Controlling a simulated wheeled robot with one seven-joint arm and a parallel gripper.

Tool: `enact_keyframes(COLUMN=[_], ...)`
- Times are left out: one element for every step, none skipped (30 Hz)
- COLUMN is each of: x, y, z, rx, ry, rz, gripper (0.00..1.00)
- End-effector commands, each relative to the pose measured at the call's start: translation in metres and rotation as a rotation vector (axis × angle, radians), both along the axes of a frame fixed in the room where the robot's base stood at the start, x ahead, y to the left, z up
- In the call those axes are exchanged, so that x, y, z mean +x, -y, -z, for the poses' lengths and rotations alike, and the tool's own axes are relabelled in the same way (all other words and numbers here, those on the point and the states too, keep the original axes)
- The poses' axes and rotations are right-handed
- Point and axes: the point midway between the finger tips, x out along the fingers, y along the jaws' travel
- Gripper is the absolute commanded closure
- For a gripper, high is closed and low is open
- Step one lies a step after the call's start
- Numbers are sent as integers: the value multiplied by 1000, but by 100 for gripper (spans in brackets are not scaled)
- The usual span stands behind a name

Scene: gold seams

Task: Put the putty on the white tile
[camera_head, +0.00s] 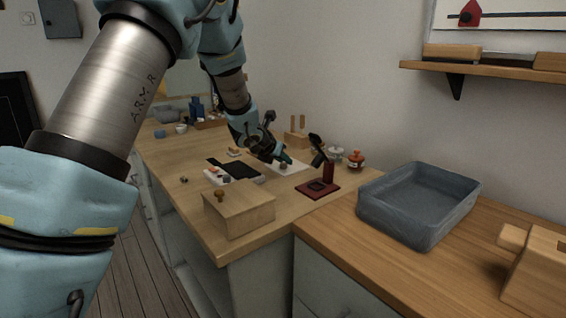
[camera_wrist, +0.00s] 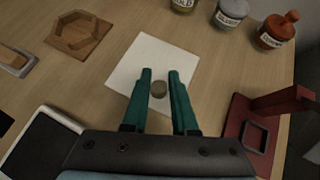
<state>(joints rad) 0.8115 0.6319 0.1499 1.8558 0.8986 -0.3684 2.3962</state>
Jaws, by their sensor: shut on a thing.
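The putty (camera_wrist: 158,90) is a small grey-brown round lump between the teal fingers of my gripper (camera_wrist: 160,86). The gripper is shut on it. The white tile (camera_wrist: 158,58) is a flat square on the wooden bench, under and beyond the fingertips in the wrist view. The putty shows over the tile; I cannot tell whether it touches it. In the head view my gripper (camera_head: 281,158) is low over the white tile (camera_head: 293,169), and the putty shows as a dark spot at its tips.
A dark red stand (camera_wrist: 252,125) is right of the gripper. Labelled jars, one with an orange lid (camera_wrist: 277,30), stand behind the tile. A wooden holder (camera_wrist: 80,38) is at back left. A wooden box (camera_head: 240,212) and a grey tray (camera_head: 418,200) are nearer in the head view.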

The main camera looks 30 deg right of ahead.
Motion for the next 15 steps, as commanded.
enact_keyframes(x=[0, 0, 0, 0, 0, 0, 0, 0, 0, 0, 0, 0, 0, 0, 0], y=[0, 0, 0, 0, 0, 0, 0, 0, 0, 0, 0, 0, 0, 0, 0], z=[1, 1, 1, 1, 1, 1, 1, 1, 3, 4, 5, 5, 4, 3, 3], rx=[-1, -1, -2, -2, -2, -2, -1, -1, -1, -1, -1, -1, -1, -1, -1], ry=[1, 1, 1, 1, 1, 1, 0, 0, 0, 1, 1, 1, 0, 0, 0], rz=[0, 0, 0, 0, 0, 0, 1, 1, 1, 1, 1, 1, 1, 1, 1], gripper=[100, 100, 100, 100, 100, 100, 100, 100, 100, 100, 100, 100, 71, 67, 63])
